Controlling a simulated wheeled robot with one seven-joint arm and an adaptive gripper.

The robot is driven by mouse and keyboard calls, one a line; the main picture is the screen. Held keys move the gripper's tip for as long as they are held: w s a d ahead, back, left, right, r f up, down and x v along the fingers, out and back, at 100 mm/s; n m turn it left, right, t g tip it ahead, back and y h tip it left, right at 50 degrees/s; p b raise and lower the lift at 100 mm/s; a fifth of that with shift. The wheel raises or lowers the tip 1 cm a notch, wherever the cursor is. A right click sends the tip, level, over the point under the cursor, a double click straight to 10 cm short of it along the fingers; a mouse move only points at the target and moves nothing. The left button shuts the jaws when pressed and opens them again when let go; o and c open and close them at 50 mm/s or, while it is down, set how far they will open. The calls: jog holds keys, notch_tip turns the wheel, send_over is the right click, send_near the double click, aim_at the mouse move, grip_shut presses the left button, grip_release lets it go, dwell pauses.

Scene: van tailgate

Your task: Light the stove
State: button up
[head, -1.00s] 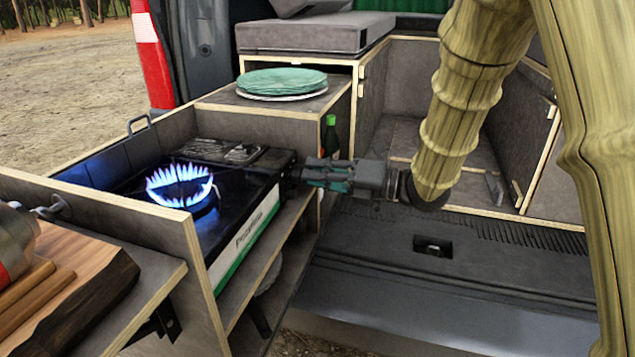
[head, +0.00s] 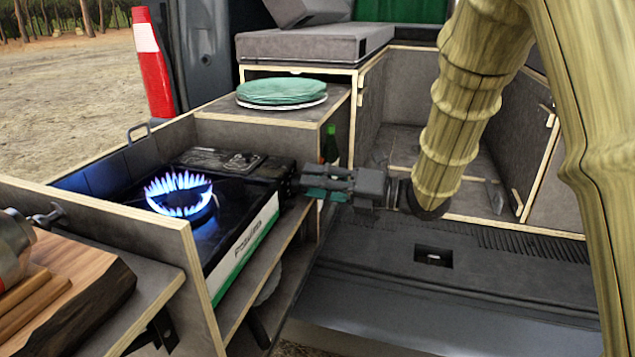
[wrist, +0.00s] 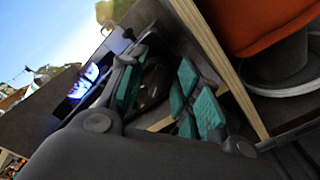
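The camping stove (head: 240,238) stands in the pull-out drawer at the left, black on top with a white and green front. Its burner (head: 182,197) is lit with a ring of blue flame. The flame (wrist: 91,73) also glows in the wrist view. My gripper (head: 303,181) is at the right end of the stove, close to its control side. In the wrist view, my gripper's teal-padded fingers (wrist: 158,92) are apart, with a dark rounded part (wrist: 152,84) between them, perhaps the knob. I cannot tell whether the fingers touch it.
A wooden board (head: 95,290) and a metal pot lie at the front left. Green plates (head: 282,90) sit on the cabinet behind the stove. A green bottle (head: 331,145) stands behind my gripper. The van floor (head: 450,280) to the right is clear.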

jog(key=v, duration=1.2)
jog(key=shift+o, duration=0.2)
dwell(2.5)
